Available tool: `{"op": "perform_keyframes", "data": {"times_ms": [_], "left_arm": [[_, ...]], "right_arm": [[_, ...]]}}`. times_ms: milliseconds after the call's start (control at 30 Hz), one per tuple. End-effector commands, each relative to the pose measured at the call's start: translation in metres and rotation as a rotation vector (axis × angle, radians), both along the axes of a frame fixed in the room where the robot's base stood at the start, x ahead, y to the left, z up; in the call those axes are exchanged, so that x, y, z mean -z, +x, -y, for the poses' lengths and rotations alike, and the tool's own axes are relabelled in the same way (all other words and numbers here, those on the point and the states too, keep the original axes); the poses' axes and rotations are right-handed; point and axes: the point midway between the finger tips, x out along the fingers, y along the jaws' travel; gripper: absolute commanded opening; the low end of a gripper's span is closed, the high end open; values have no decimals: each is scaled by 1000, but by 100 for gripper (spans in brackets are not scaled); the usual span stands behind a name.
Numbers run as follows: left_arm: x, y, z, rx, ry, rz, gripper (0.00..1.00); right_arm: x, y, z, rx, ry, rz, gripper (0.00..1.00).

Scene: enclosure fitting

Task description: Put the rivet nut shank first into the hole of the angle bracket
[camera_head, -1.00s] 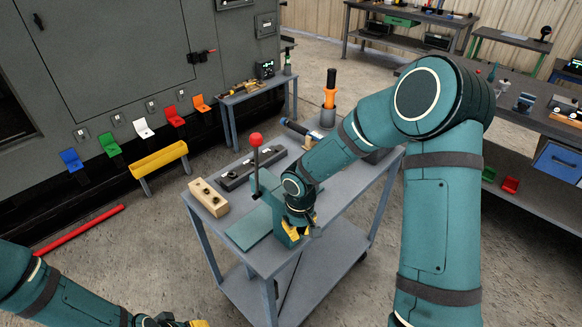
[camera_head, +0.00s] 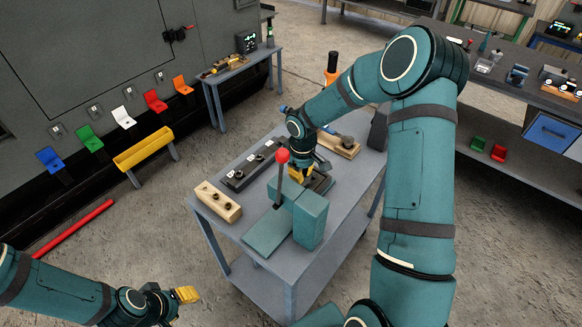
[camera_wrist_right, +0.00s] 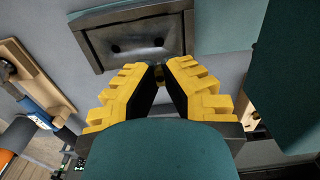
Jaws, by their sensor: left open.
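My right gripper (camera_head: 302,174) is over the far middle of the cart, above a dark metal piece (camera_head: 323,184). In the right wrist view its yellow fingers (camera_wrist_right: 160,70) are nearly together, with a small brownish piece (camera_wrist_right: 159,76) between the tips. This looks like the rivet nut, mostly hidden by the fingers. A dark metal plate with two holes (camera_wrist_right: 135,31), seemingly the angle bracket, lies just beyond the fingertips and apart from them. Whether the shank faces a hole I cannot tell. My left gripper (camera_head: 187,294) is open and empty at the lower left, away from the cart.
A teal press with a red-knobbed lever (camera_head: 283,156) stands near the front of the cart (camera_head: 230,238). A wooden block (camera_head: 217,201) and a black rail (camera_head: 241,178) lie at its left. A wooden tool holder (camera_head: 343,148) is behind the gripper. Colored bins (camera_head: 123,118) line the cabinet.

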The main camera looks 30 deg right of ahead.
Motion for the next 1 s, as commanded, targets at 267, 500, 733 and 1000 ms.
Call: {"op": "perform_keyframes", "data": {"times_ms": [267,500,733,1000], "left_arm": [[0,-1,0,1,0,-1,47],[2,0,0,0,0,-1,47],[12,0,1,1,2,-1,47],[28,0,2,0,4,0,47]], "right_arm": [[0,0,0,1,0,0,0],[0,0,0,1,-1,0,0],[9,0,0,1,0,0,0],[26,0,0,0,0,-1,0]]}}
